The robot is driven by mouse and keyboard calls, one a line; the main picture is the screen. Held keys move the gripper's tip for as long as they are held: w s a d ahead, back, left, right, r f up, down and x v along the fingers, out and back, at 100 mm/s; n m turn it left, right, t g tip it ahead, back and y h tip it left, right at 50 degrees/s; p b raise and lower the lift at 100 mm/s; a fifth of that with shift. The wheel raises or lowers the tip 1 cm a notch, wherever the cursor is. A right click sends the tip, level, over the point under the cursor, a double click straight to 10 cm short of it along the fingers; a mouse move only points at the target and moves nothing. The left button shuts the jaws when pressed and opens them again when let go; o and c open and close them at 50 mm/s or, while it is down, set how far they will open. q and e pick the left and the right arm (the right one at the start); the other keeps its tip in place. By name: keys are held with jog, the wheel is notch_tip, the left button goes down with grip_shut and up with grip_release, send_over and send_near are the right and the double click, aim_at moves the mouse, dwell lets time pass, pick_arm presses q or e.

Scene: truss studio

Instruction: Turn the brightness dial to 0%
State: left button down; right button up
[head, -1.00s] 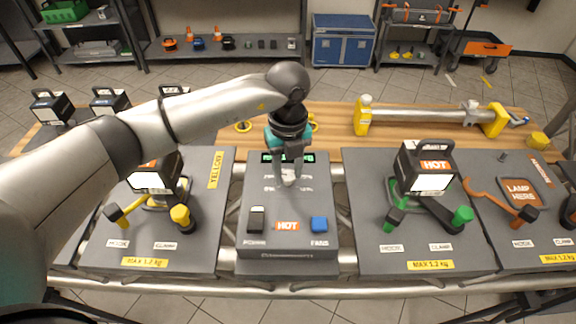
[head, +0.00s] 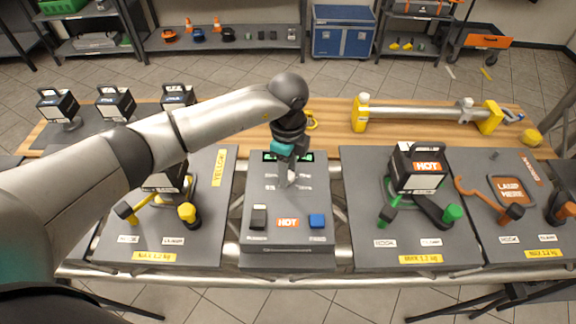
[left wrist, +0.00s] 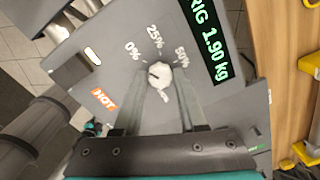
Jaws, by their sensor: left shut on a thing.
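The brightness dial (left wrist: 159,74) is a small white knob on the grey control box (head: 258,209). In the left wrist view, 0%, 25% and 50% marks are printed around it, with 0% at its upper left. A small dark mark shows on the knob's left side; its exact setting is hard to read. My left gripper (head: 291,176) reaches down onto the dial and is shut on it, with one finger on each side in the left wrist view (left wrist: 160,82). The gripper hides part of the dial in the head view. My right gripper is not in view.
The box has a green display (left wrist: 210,45), a black switch (head: 258,217) and a blue one (head: 317,220). Panels with lamps stand on both sides: a yellow-clamp lamp (head: 168,181) and a green-clamp lamp (head: 416,165).

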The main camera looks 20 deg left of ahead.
pick_arm(q)
jog(key=shift+w+n, duration=0.1)
jog(key=shift+n, duration=0.3)
jog(key=shift+c, duration=2.4)
grip_release()
notch_tip(320, 180, up, 15)
jog(key=shift+r, duration=0.15)
